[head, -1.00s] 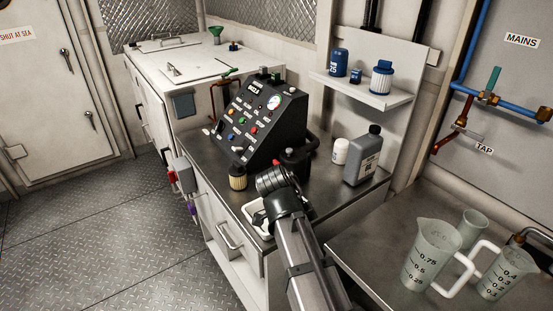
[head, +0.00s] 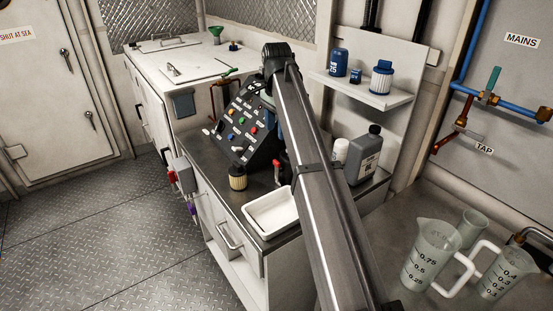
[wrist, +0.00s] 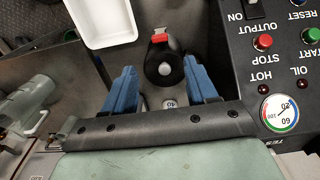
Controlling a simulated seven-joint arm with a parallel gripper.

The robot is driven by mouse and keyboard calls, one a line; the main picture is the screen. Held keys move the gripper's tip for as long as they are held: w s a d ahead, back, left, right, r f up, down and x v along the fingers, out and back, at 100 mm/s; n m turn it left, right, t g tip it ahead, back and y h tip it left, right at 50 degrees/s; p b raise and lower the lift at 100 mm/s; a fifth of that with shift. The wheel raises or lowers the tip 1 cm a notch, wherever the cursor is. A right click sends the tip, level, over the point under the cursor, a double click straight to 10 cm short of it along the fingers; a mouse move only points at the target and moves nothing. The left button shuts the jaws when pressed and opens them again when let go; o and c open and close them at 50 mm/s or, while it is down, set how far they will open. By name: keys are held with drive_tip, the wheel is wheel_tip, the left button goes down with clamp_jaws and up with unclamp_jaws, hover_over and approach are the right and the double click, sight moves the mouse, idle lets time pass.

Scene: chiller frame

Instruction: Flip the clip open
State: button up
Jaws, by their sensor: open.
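The clip appears to be the small red piece (wrist: 160,39) on the edge of a black round housing (wrist: 163,65) with a pale knob, in the wrist view. In the head view a small red piece (head: 277,172) shows just left of my arm, and my arm hides most of the housing. My gripper (wrist: 160,70) is open, with one blue finger on each side of the housing in the picture. Nothing is held. The red piece lies beyond the fingertips in the wrist view. I cannot tell the height gap or whether the fingers touch the housing.
The black control panel (head: 241,125) stands close to the gripper, with its gauge (wrist: 279,112) at right in the wrist view. A white tray (head: 262,227) sits at the bench front. A yellowish filter (head: 238,182) and grey bottle (head: 367,158) stand nearby.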

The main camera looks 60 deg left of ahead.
sight(276, 161)
wheel_tip(276, 161, down, 12)
drive_tip(key=shift+r, duration=0.1)
idle(0.4)
clamp_jaws()
idle(0.5)
